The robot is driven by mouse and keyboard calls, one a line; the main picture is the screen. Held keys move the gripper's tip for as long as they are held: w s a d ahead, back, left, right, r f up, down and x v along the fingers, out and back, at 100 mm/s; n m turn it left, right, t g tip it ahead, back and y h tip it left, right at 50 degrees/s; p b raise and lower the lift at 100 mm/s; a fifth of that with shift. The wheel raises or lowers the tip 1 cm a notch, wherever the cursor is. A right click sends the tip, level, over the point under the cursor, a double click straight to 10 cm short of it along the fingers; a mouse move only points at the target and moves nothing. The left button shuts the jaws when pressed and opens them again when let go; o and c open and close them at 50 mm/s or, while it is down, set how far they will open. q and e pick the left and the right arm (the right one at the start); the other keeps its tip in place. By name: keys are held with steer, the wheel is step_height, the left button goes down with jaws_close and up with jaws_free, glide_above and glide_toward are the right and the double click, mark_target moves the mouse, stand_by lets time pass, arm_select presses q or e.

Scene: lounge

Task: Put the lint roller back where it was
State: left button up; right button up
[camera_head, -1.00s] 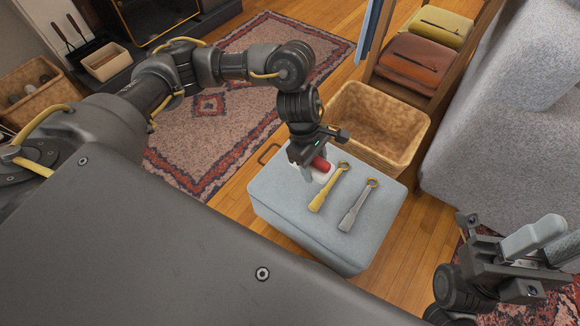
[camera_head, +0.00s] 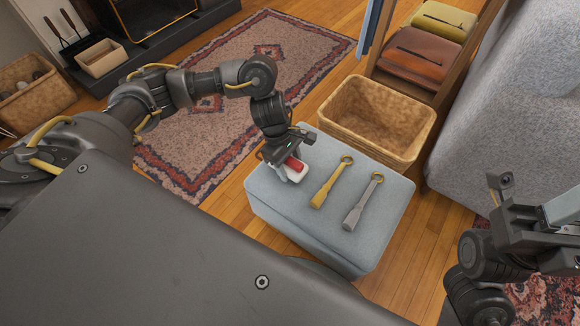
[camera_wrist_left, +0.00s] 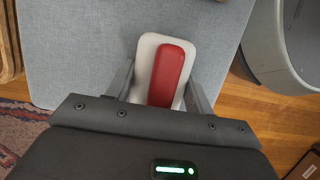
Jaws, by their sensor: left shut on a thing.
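The lint roller, white with a red top (camera_head: 296,165), is between the fingers of my left gripper (camera_head: 287,170). The left gripper is shut on it, over the back-left part of the blue-grey ottoman (camera_head: 290,213). In the left wrist view the lint roller (camera_wrist_left: 172,75) lies lengthwise between the two grey fingers, with the ottoman top (camera_wrist_left: 80,50) under it. I cannot tell whether it touches the ottoman. My right gripper (camera_head: 560,212) is at the right edge, away from the ottoman and partly cut off; its opening is unclear.
A yellow tool (camera_head: 328,188) and a grey tool (camera_head: 360,206), each with a ring end, lie on the ottoman to the right. A woven basket (camera_head: 375,118) stands behind it, and a grey sofa (camera_head: 500,110) is at the right. The ottoman's front-left top is clear.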

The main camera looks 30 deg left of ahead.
arm_select(q)
steer(key=shift+r, duration=0.1)
steer(key=shift+f, duration=0.25)
steer(key=o, duration=0.9)
steer(key=shift+o, duration=0.2)
steer(key=shift+r, duration=0.1)
